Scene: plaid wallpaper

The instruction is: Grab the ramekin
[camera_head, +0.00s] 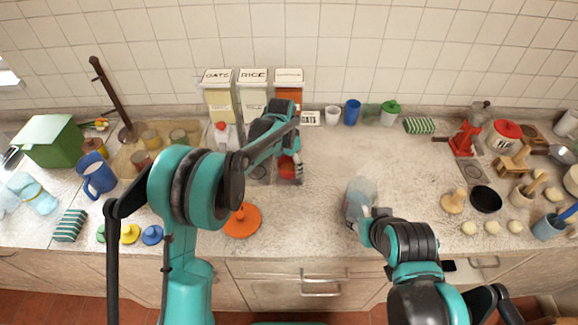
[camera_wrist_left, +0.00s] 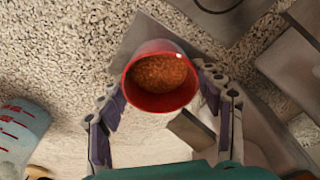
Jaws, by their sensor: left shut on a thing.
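The ramekin, red with grainy orange-brown contents, sits between the fingertips of my left gripper in the left wrist view (camera_wrist_left: 160,98). My left gripper (camera_wrist_left: 160,92) is shut on it, one finger on each side. In the head view the ramekin (camera_head: 286,167) shows as a red patch at my left gripper (camera_head: 291,172), near the middle of the counter and partly hidden by the arm. My right gripper (camera_head: 369,218) is low at the right of centre, beside a translucent container; its fingers are not clear.
The translucent container (camera_head: 360,192) stands in front of my right arm. Labelled canisters (camera_head: 253,92), a white cup (camera_head: 333,115) and a blue cup (camera_head: 352,112) stand by the wall. An orange disc-shaped thing (camera_head: 243,222) lies near the front edge. Counter right of centre is fairly clear.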

